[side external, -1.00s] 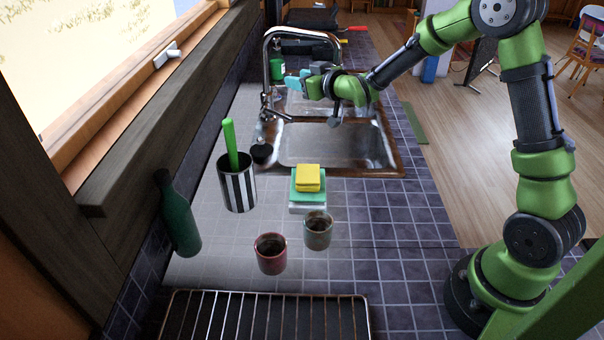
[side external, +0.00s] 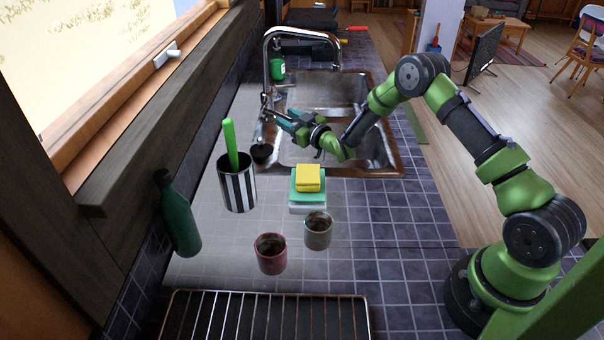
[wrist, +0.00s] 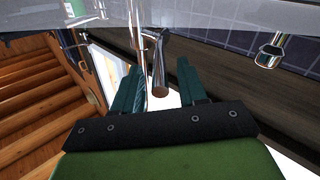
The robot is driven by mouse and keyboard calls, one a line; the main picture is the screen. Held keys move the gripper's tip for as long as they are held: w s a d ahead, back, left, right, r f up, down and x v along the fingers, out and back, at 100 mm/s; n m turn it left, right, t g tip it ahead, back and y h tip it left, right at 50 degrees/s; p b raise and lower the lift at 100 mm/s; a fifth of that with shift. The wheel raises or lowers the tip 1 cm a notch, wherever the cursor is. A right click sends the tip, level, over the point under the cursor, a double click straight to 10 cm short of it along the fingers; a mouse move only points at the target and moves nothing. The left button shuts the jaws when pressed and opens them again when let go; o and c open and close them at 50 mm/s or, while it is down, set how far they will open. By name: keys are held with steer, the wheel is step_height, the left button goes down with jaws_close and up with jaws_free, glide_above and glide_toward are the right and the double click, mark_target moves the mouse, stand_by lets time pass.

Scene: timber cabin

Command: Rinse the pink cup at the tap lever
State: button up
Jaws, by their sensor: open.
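The pink cup (side external: 271,255) stands upright on the tiled counter in the side view, dark inside, far in front of my gripper. The metal tap (side external: 267,62) arches over the sink at the back. Its lever (side external: 265,105) sticks out low beside the tap's base. My gripper (side external: 273,121), with teal fingers, is open and empty, close to the lever at the sink's left edge. In the wrist view the lever (wrist: 159,78) shows between the two spread fingers. I cannot tell whether they touch it. The tap's spout (wrist: 271,54) shows at the upper right there.
A grey-green cup (side external: 318,232) stands right of the pink cup. Behind are a yellow sponge (side external: 308,178), a striped holder (side external: 238,190) with a green-handled brush and a black knob (side external: 262,153). A green bottle (side external: 179,220) stands left; a wire rack (side external: 265,318) lies in front.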

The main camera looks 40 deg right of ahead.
steer(key=shift+w+f, duration=0.1)
steer(key=shift+w, duration=1.2)
jaws_close()
